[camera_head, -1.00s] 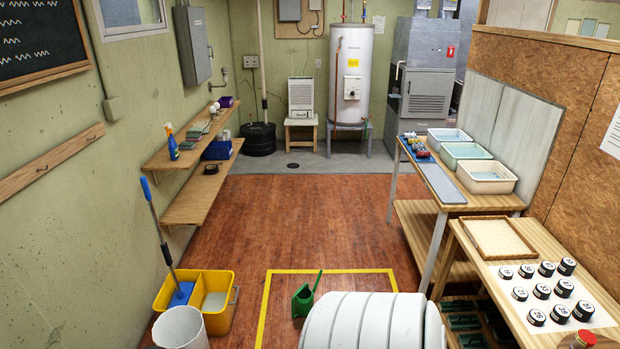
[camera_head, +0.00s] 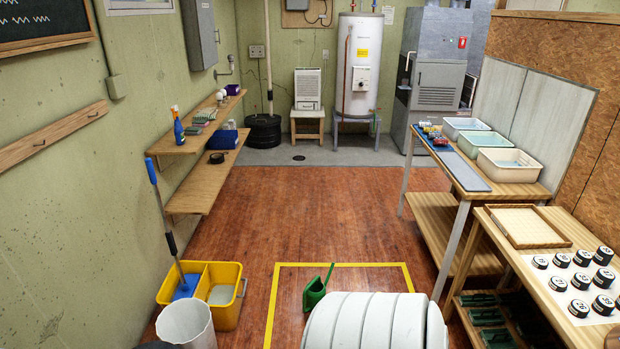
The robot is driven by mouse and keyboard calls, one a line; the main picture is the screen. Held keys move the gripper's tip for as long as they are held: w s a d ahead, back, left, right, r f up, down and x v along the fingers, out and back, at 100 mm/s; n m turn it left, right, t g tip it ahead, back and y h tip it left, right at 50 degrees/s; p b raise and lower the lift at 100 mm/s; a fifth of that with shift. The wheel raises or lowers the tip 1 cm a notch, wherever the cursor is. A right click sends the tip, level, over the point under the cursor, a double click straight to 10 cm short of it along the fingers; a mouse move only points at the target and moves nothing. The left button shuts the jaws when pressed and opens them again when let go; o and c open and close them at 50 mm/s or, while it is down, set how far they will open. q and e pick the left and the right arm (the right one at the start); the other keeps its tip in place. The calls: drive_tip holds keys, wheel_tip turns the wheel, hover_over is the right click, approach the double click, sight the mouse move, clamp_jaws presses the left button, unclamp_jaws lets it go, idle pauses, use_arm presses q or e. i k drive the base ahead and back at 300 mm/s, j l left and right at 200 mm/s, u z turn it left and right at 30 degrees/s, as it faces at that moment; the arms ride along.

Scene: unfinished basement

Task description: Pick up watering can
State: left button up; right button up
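The green watering can (camera_head: 315,291) stands on the wooden floor inside a yellow taped outline, in the lower middle of the head view. Its long spout points up and to the right. Its lower right side is close to or partly covered by my own white ribbed body part in front. Neither of my grippers shows in the head view.
A yellow mop bucket (camera_head: 229,316) with a blue mop and a pale bin (camera_head: 188,325) stand at the lower left. Wooden shelves (camera_head: 205,180) line the left wall. Workbenches with tubs (camera_head: 508,164), a tray (camera_head: 527,227) and several jars stand right. The middle floor is clear.

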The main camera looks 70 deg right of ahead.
sight(315, 291)
drive_tip(key=z, duration=2.4)
drive_tip(key=i+j, duration=0.05)
